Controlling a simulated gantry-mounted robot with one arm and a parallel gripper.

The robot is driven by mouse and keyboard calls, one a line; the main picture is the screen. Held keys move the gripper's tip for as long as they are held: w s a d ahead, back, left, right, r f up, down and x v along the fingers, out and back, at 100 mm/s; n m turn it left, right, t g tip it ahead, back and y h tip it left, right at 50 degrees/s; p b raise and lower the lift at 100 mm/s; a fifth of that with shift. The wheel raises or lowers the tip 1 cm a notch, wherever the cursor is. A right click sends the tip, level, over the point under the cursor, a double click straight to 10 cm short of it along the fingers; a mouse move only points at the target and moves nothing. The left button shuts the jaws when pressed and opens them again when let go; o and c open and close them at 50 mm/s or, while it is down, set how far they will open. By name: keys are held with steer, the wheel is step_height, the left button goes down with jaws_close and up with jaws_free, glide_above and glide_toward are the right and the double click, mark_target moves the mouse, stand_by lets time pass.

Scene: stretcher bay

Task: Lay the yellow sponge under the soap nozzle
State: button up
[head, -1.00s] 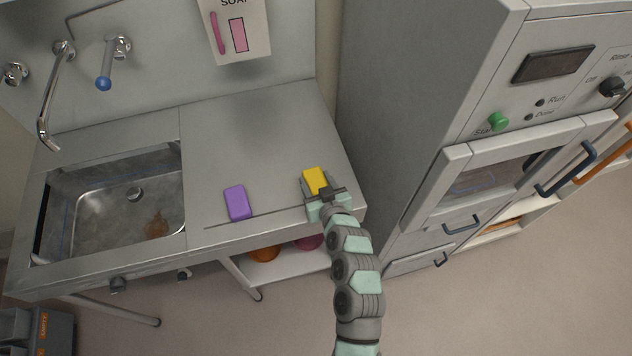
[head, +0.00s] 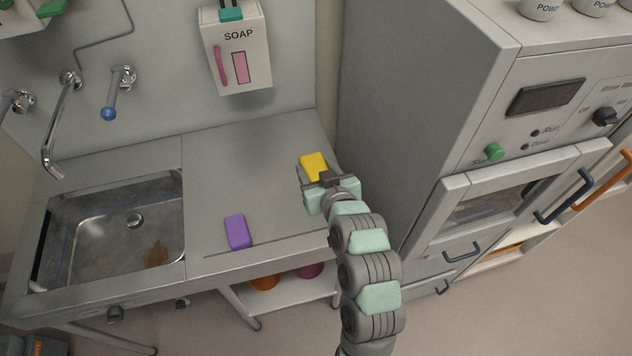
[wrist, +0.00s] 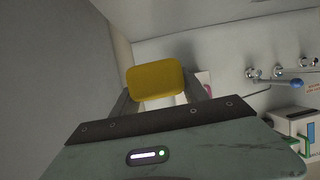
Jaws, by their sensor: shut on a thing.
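The yellow sponge (head: 313,164) is held between the fingers of my gripper (head: 318,178), over the right side of the steel counter (head: 225,180). The wrist view shows the sponge (wrist: 155,80) across the tips of my gripper (wrist: 158,98), which is shut on it. The sponge appears raised above the counter. The white soap dispenser (head: 236,50), with a pink lever and a pink window, hangs on the back wall, up and to the left of the sponge. Its nozzle is not clearly visible in the head view.
A purple sponge (head: 237,231) lies near the counter's front edge. A steel sink (head: 115,230) is at left, with a tap (head: 62,125) above it. A tall grey machine (head: 430,110) stands close on the right. The counter's middle and back are clear.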

steer(key=shift+r, duration=0.85)
steer(key=s+f+m+h, duration=0.1)
steer(key=f, duration=0.3)
steer(key=s+f+m+h, duration=0.1)
steer(key=f+h, duration=0.1)
steer(key=f, duration=0.2)
steer(key=s+f+m+h, duration=0.1)
steer(key=f, duration=0.4)
steer(key=shift+s+m+t, duration=0.35)
steer(key=shift+m+t, duration=0.05)
steer(key=s+r+p, duration=0.4)
steer(key=r+p, duration=0.6)
steer(key=p, duration=0.1)
steer(key=s+r+p, duration=0.5)
steer(key=r+p, duration=0.5)
steer(key=p, duration=0.2)
steer(key=shift+s, duration=0.3)
steer(key=shift+d, duration=0.1)
